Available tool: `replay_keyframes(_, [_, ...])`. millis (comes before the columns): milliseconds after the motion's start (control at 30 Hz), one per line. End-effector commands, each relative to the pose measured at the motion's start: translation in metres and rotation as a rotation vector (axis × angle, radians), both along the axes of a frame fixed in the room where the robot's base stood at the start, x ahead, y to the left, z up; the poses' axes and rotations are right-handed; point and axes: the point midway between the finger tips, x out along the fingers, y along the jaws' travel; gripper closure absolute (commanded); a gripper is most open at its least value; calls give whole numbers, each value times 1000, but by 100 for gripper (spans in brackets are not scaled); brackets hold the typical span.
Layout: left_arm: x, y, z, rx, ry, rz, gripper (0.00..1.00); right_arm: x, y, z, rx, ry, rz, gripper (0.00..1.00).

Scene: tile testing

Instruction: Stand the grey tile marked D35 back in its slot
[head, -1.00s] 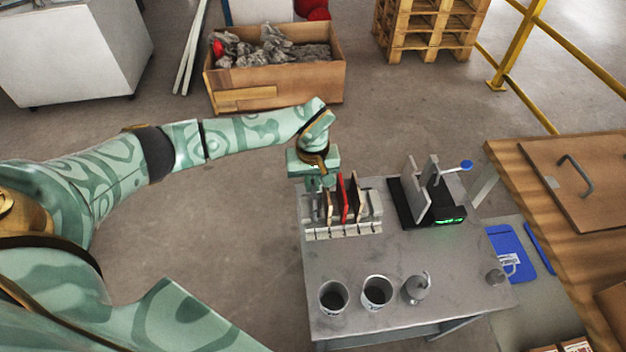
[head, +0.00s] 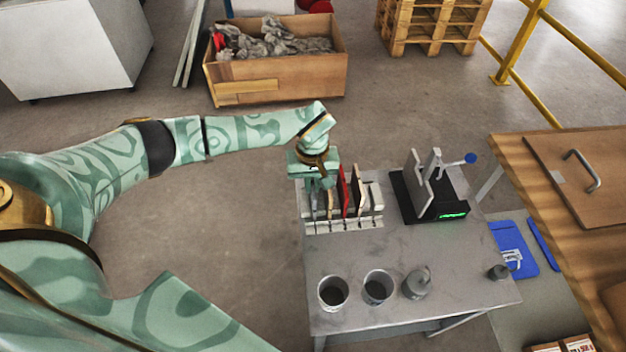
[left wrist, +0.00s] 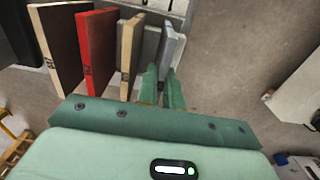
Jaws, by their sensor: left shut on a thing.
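My left gripper (head: 314,182) is at the left end of the slotted grey rack (head: 345,224) and points down. In the left wrist view the gripper (left wrist: 163,95) is shut on a grey tile (left wrist: 170,50). This tile is upright, beside a beige tile (left wrist: 130,55) and apart from it at the near edge. Its marking cannot be read, and I cannot tell whether its lower edge is inside a slot. A red tile (left wrist: 96,45) and a dark tile with a cream edge (left wrist: 60,50) stand further along the row. My right gripper is out of view.
A black device (head: 436,209) with upright grey plates and a blue-knobbed lever (head: 471,158) stands right of the rack. Two cups (head: 333,292) and a grey lidded pot (head: 416,283) stand at the table's (head: 400,250) front. The table middle is clear.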

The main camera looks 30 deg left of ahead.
Motion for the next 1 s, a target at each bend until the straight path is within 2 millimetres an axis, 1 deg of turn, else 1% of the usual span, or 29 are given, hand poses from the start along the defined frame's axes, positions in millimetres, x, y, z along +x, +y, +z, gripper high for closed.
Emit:
replay_keyframes(367, [0, 0, 1, 0, -1, 1, 100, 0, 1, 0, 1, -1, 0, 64])
replay_keyframes(400, [0, 0, 0, 0, -1, 1, 86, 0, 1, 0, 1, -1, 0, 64])
replay_keyframes(467, [0, 0, 0, 0, -1, 1, 70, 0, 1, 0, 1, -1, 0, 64])
replay_keyframes(500, [0, 0, 0, 0, -1, 1, 66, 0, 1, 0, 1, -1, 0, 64])
replay_keyframes(733, [0, 0, 0, 0, 0, 0, 66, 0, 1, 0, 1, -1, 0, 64])
replay_keyframes(800, [0, 0, 3, 0, -1, 0, 66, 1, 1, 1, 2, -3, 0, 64])
replay_keyframes(867, [1, 0, 10, 0, -3, 0, 66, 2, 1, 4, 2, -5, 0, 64])
replay_keyframes(967, [2, 1, 30, 1, -8, 1, 66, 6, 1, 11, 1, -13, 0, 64])
replay_keyframes(1000, [2, 0, 40, 0, -9, 0, 66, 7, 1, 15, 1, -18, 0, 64])
